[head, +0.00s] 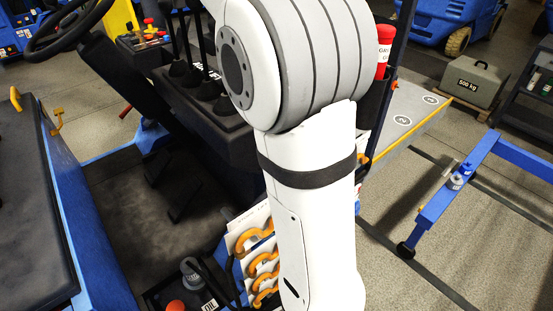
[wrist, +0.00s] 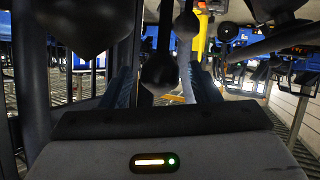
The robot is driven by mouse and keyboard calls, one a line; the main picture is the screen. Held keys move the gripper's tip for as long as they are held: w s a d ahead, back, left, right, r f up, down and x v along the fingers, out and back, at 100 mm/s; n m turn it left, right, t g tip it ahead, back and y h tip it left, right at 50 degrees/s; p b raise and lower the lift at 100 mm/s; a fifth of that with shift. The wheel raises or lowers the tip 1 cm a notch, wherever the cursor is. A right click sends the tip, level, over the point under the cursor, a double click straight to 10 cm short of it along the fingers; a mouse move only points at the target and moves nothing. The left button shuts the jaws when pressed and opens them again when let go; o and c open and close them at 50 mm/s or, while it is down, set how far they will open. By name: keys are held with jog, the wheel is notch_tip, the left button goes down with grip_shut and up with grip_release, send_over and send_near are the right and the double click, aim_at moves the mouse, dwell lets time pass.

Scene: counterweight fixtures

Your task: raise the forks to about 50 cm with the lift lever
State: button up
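In the head view several black levers with rubber boots (head: 203,88) rise from the dark console beside the steering wheel; which one is the lift lever cannot be told. My white arm hides the console's right part, and my gripper does not show there. In the wrist view my gripper (wrist: 163,88) has its two dark blue fingers apart. A round black lever knob (wrist: 160,73) shows between them, with gaps visible on both sides. Another dark knob (wrist: 85,25) looms close at the upper left, and a further one (wrist: 187,25) is at the top. I cannot make out the forks.
The steering wheel (head: 60,30) and black seat (head: 35,215) are on the left. A blue frame (head: 455,190) and a 500 kg weight (head: 474,82) are on the right.

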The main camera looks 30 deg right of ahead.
jog(key=shift+o, duration=0.5)
jog(key=b+v, duration=0.2)
jog(key=v, duration=0.8)
dwell(0.5)
